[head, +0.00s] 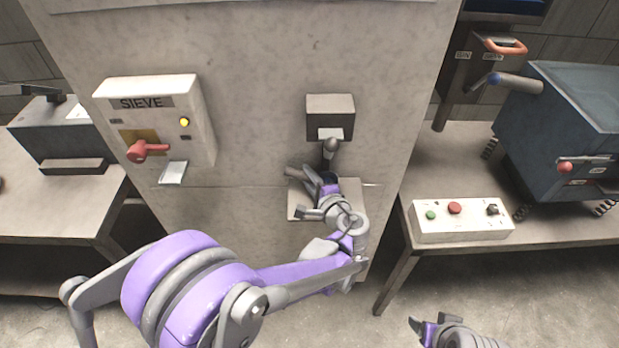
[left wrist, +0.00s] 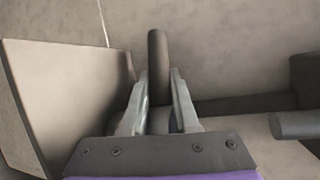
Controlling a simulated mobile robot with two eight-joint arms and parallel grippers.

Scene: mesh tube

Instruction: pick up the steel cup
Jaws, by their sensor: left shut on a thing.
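The steel cup is mostly hidden by my left gripper (head: 322,188). A grey rounded part of it (head: 298,172) shows just left of the fingers, over the small shelf plate (head: 297,209). I cannot tell whether the cup touches the shelf. Part of my right gripper (head: 428,330) shows at the bottom edge; its jaw opening is unclear.
A dark box (head: 330,116) with a grey knob (head: 331,146) is on the concrete column just above my left gripper. The SIEVE panel (head: 155,125) with a red lever is on the left. A button box (head: 460,219) stands on the right table. The floor in front is clear.

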